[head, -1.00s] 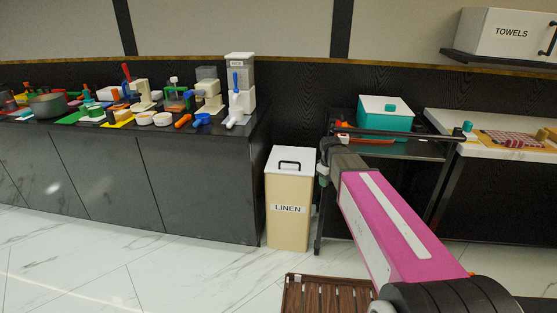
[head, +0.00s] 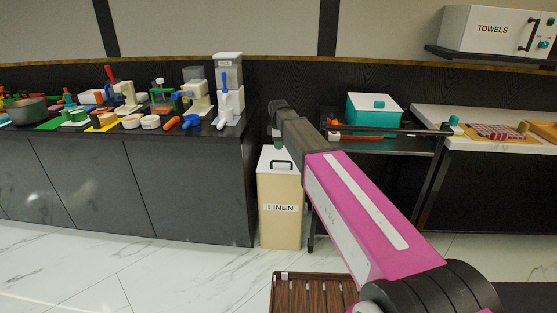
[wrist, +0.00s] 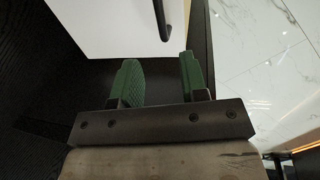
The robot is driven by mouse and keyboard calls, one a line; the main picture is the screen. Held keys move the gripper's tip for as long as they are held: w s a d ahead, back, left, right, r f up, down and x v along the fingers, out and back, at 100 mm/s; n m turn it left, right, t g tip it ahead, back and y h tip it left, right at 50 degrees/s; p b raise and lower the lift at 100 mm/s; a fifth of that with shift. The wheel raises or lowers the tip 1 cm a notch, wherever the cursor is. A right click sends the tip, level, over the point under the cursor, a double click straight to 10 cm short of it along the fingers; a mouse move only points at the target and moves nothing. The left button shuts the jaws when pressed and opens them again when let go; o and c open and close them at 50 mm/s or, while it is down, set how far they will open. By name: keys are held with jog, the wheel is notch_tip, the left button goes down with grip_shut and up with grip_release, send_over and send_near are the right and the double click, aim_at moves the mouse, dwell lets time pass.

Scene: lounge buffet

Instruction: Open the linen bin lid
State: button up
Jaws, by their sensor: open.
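The linen bin (head: 280,226) is a tall cream box labelled LINEN, standing on the floor between the dark counter and the black cart. Its white lid (head: 268,160) is shut, with a black handle (head: 283,164) on top. In the wrist view the white lid (wrist: 110,22) fills the upper left and part of the handle (wrist: 162,20) shows at the top. My gripper (wrist: 158,72) is open and empty, its two green fingers apart from the lid and handle. In the head view my arm reaches to above the bin's lid and hides part of it.
The dark counter (head: 150,185) on the left carries dispensers and kitchen items. The black cart (head: 420,150) with a teal box (head: 372,118) stands right of the bin. A brown slatted wooden item (head: 312,292) lies on the floor in front. A TOWELS cabinet (head: 490,32) hangs upper right.

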jog(key=f, duration=0.3)
jog(key=w+f, duration=0.1)
jog(key=f, duration=0.2)
jog(key=w+f, duration=0.1)
jog(key=f, duration=0.3)
jog(key=shift+d, duration=0.1)
grip_shut()
